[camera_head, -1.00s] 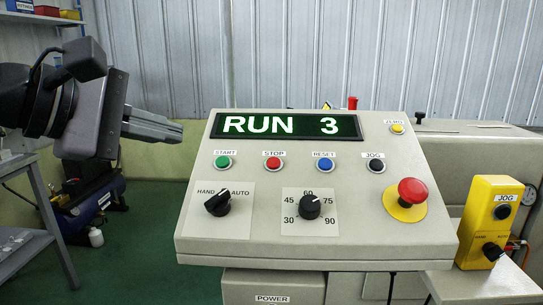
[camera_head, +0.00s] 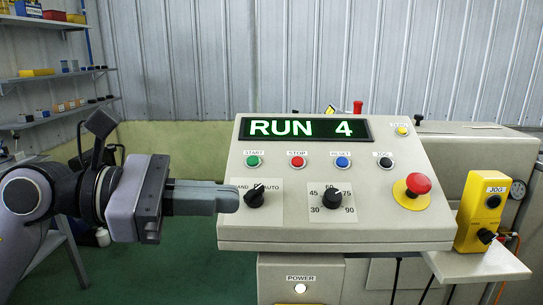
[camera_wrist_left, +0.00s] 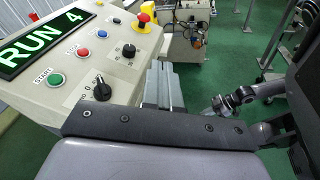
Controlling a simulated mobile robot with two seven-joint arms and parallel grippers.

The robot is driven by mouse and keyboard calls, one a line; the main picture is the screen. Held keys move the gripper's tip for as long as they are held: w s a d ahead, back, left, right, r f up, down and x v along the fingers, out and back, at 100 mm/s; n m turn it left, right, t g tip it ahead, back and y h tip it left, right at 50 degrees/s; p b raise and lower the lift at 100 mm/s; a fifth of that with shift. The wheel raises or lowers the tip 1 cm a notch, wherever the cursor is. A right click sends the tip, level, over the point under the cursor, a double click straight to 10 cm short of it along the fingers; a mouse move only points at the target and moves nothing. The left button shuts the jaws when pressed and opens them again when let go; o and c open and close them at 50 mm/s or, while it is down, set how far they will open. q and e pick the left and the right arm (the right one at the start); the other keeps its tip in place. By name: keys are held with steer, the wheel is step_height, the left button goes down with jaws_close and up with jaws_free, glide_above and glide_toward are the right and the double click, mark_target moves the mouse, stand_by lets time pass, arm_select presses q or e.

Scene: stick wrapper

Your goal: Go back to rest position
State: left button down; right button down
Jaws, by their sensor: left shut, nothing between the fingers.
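My left gripper (camera_head: 232,198) is shut and empty, just left of the HAND/AUTO knob (camera_head: 256,195) in the head view. Its fingertips overlap the left edge of the control panel (camera_head: 300,230) and partly cover the HAND label; whether they touch the panel I cannot tell. In the left wrist view the closed fingers (camera_wrist_left: 163,85) lie beside the panel's edge, and the knob (camera_wrist_left: 102,92) is left of them. The display (camera_head: 305,129) reads RUN 4.
The panel carries several buttons, a speed dial (camera_head: 333,198) and a red emergency stop (camera_head: 418,184). A yellow JOG box (camera_head: 482,212) stands at the right. Shelves (camera_head: 60,76) are at the far left. Green floor (camera_head: 190,265) shows below my arm.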

arm_select(q)
steer(key=w+a+f+m+t+y+p, duration=0.25)
steer(key=a+f+m+t, duration=0.4)
steer(key=m, duration=1.05)
steer(key=w+a+f+m+t+y+p, duration=0.2)
steer(key=a+f+m+t+y, duration=0.15)
steer(key=f+m+t, duration=1)
steer(key=s+a+f+n+g+y+p, duration=0.1)
steer(key=s+f+n+g+y, duration=0.3)
steer(key=s+f, duration=0.4)
steer(key=s+a+f+n+g+y+p, duration=0.1)
steer(key=s+a+f+n+g+y, duration=0.1)
steer(key=s+f+n+g, duration=0.5)
step_height(320, 180, down, 7)
steer(key=shift+s+a+r+g+y, duration=0.2)
steer(key=shift+s+a+g+y, duration=0.05)
steer(key=shift+s+g+y, duration=0.7)
arm_select(e)
steer(key=r, duration=0.3)
steer(key=s+d+r, duration=0.1)
steer(key=shift+r, duration=0.35)
arm_select(q)
steer(key=shift+w, duration=0.1)
